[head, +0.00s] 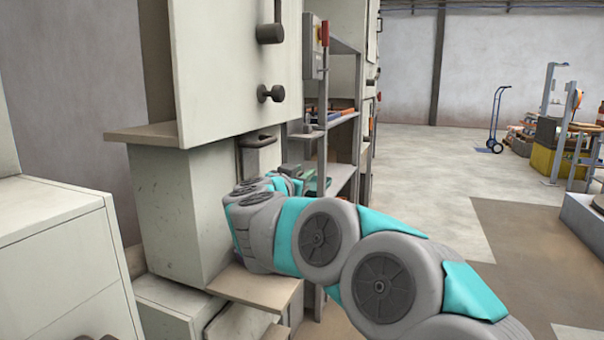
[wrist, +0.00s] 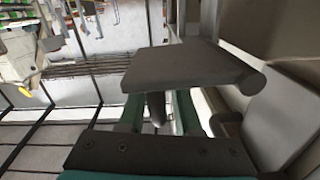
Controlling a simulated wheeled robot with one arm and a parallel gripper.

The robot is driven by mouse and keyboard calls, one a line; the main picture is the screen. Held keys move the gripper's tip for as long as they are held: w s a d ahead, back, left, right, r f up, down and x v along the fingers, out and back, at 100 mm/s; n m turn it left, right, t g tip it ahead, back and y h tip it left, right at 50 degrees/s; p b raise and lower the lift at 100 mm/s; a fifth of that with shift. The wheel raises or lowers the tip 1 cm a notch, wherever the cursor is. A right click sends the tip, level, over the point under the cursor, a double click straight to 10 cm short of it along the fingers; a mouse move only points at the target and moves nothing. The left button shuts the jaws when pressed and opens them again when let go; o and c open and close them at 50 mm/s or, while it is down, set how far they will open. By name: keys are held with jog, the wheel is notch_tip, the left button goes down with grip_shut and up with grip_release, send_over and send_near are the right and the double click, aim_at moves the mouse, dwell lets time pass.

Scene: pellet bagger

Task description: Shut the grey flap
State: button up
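A dark grey flap with a bar-like edge (head: 258,140) sticks out from the front of the pale machine, below its large upper cabinet. In the wrist view, a broad dark grey plate with a rounded end, seemingly this flap (wrist: 190,72), lies across the view just beyond the fingers. My gripper (head: 291,178) is beside the machine front, a little below and right of the flap. In the wrist view, my gripper's two green fingers (wrist: 158,114) stand apart with a grey post showing between them. The fingertips are partly hidden by the plate, so I cannot tell whether they touch it.
The upper cabinet (head: 236,65) has dark knobs. A brown ledge (head: 258,286) juts out low under my arm. A shelf rack (head: 343,115) with small items stands close behind my gripper. A pale cabinet (head: 62,260) is at left. The floor (head: 440,170) to the right is open.

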grip_shut()
dwell(1.1)
